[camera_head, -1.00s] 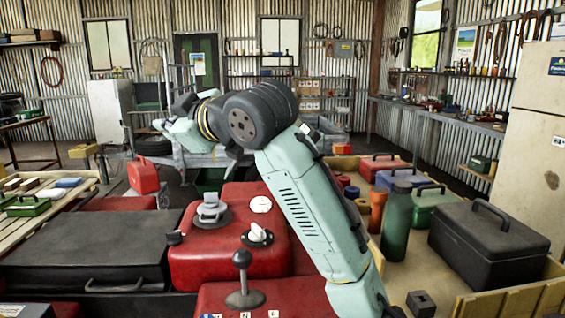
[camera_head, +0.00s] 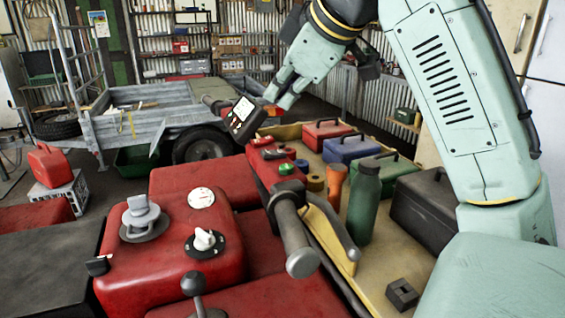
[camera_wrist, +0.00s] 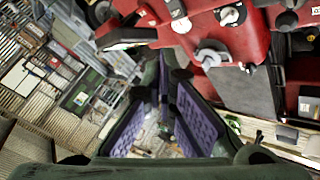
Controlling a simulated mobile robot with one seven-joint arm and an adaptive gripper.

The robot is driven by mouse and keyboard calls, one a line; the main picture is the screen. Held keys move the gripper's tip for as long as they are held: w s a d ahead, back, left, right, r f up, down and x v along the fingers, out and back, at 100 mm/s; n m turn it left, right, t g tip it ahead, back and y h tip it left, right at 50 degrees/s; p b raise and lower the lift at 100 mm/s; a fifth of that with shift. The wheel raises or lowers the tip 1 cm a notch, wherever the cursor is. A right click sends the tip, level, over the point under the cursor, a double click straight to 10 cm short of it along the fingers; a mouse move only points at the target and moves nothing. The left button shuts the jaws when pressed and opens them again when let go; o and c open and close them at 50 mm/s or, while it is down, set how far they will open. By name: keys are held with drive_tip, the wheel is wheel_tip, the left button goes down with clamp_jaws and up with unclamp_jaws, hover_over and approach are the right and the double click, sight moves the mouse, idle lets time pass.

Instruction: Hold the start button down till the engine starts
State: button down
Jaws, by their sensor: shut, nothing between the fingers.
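The quad's red body (camera_head: 165,270) fills the lower left of the head view. A red control housing (camera_head: 262,176) beside the handlebar grip (camera_head: 296,245) carries a green button (camera_head: 287,168) and a red button; I cannot read which is the start button. My gripper (camera_head: 272,97) is above and beyond this housing, apart from the green button, beside a dark panel with a white display (camera_head: 243,108). In the wrist view my gripper (camera_wrist: 165,78) shows its purple-padded fingers, shut and empty, with the red body at the top. Its fingertips are small in the head view.
A white-knobbed switch (camera_head: 204,240), a grey cap (camera_head: 143,217) and a gauge (camera_head: 201,197) are on the red body. A wooden bench (camera_head: 375,285) at right holds a green bottle (camera_head: 363,205) and several toolboxes. A trailer (camera_head: 125,105) stands behind.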

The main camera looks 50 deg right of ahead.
drive_tip(key=shift+f, duration=0.15)
drive_tip(key=b, duration=0.1)
hover_over(283, 168)
wheel_tip(283, 168, down, 8)
drive_tip(key=shift+r, duration=0.25)
drive_tip(key=shift+f+b, duration=0.5)
drive_tip(key=shift+f, duration=0.05)
idle(0.9)
drive_tip(key=shift+f, duration=0.4)
drive_tip(key=shift+f+b, duration=0.5)
idle(2.2)
drive_tip(key=shift+r+p, duration=0.85)
drive_tip(key=shift+r, duration=0.1)
